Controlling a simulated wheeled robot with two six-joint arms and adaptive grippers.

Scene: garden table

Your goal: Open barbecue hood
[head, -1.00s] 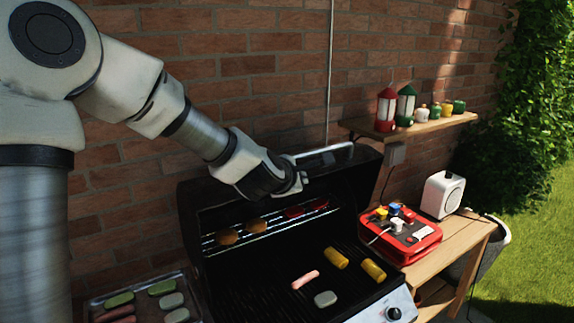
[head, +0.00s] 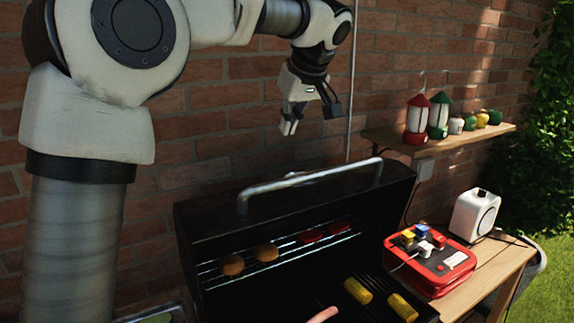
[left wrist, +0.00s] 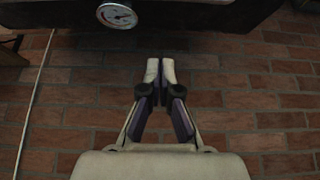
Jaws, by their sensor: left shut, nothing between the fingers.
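The barbecue (head: 290,279) is black, and its hood (head: 215,222) stands open, tilted back toward the brick wall, with the racks and grate exposed. The silver handle bar (head: 310,178) runs along the hood's top edge. My left gripper (head: 289,128) is above and behind the handle, near the wall, apart from the hood, with its fingers shut and empty. In the left wrist view its closed fingers (left wrist: 161,72) point toward the hood, whose round thermometer (left wrist: 117,15) shows at the top. My right gripper is not in view.
Burgers and red pieces lie on the upper rack; corn (head: 357,291) and a sausage (head: 322,315) lie on the grate. Right of the barbecue, a wooden side table (head: 497,270) holds a red case (head: 437,272) and a white box (head: 473,213). A wall shelf (head: 470,134) carries lanterns and small pots.

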